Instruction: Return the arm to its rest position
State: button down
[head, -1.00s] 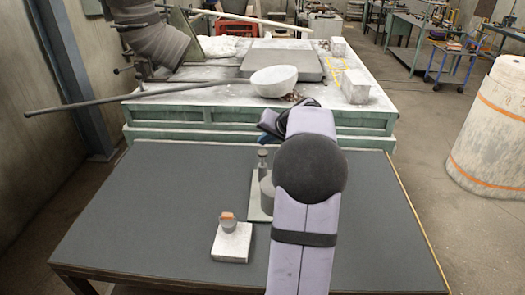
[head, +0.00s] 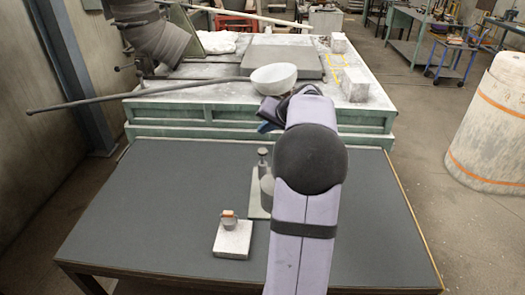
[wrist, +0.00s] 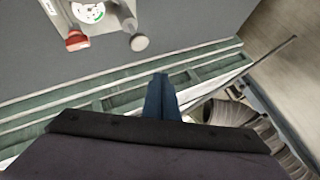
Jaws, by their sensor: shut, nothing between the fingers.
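My gripper (head: 267,125) shows in the head view as a small piece of dark blue finger beyond my lilac arm, above the table's far edge. In the wrist view its blue fingers (wrist: 161,98) are together, with nothing held between them. On the dark grey table (head: 130,205), a pale square block (head: 232,241) carries a small grey piece with an orange top (head: 228,213).
Behind the table stands a green workbench (head: 190,115) with a white bowl (head: 274,78), a long dark rod (head: 95,99) and pale blocks (head: 355,85). A large pale drum (head: 490,130) stands at right. The table's left half is clear.

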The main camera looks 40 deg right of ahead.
jog(key=s+a+f+n+g+y, duration=0.1)
jog(key=s+a+f+n+g, duration=0.3)
jog(key=a, duration=0.8)
jog(key=s+a+f+n+y, duration=0.15)
jog(key=a+f, duration=0.35)
jog(key=a, duration=0.7)
jog(key=s+a+f+n+g, duration=0.1)
jog(key=s+a+f, duration=0.2)
jog(key=s, duration=0.3)
jog(key=s+a+f+n+g, duration=0.2)
jog(key=s+a, duration=0.3)
jog(key=s, duration=0.1)
jog(key=s+a+f+n+g+h, duration=0.1)
jog(key=s+a+f+n+g, duration=0.1)
jog(key=s, duration=0.5)
jog(key=a+f, duration=0.1)
jog(key=a, duration=0.1)
jog(key=shift+a+f, duration=0.3)
jog(key=shift+a, duration=0.05)
